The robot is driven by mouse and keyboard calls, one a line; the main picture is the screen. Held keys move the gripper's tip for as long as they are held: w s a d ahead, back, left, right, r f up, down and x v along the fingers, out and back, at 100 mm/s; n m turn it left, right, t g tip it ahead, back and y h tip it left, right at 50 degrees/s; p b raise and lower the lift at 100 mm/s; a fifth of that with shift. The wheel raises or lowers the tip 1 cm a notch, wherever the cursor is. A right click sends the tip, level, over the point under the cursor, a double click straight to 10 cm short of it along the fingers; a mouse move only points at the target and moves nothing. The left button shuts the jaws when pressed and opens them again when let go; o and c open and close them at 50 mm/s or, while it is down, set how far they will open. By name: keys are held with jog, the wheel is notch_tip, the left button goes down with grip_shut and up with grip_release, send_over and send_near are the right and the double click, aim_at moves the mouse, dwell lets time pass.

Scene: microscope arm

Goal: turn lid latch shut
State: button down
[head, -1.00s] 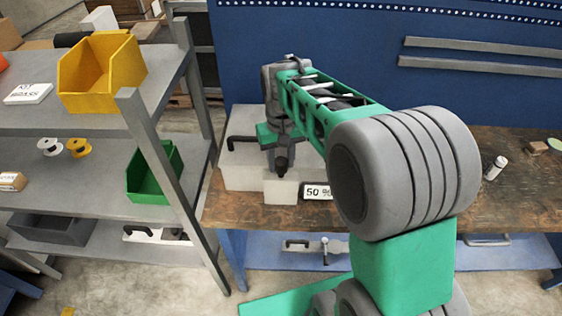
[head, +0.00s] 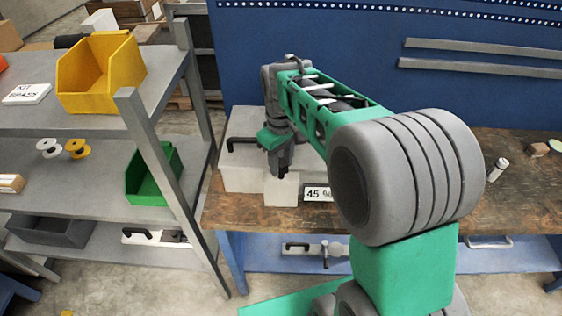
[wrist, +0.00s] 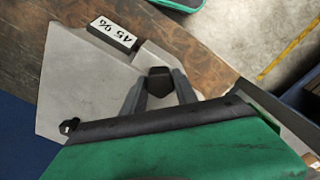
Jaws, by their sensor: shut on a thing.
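A pale grey box (head: 243,176) stands on the bench in the head view; its top fills much of the wrist view (wrist: 75,85). In the wrist view, a small black part (wrist: 160,72), which looks like the lid latch, sits between the two fingertips of my gripper (wrist: 160,90). My gripper is shut on it. In the head view my gripper (head: 279,168) points down at the front of the box, and the latch is hidden there.
A black handle (head: 241,142) sticks out at the box's left. A grey shelf rack (head: 75,121) with yellow (head: 100,75) and green (head: 152,180) bins stands to the left. A white bottle (head: 498,168) stands on the brown bench (head: 425,220) at right. A blue panel (head: 330,35) is behind.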

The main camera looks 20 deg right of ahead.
aim_at(281, 162)
jog(key=c, duration=0.9)
grip_release()
jog(key=shift+c, duration=0.2)
notch_tip(281, 162, up, 8)
jog(key=shift+f+b, duration=0.1)
jog(key=shift+b, duration=0.55)
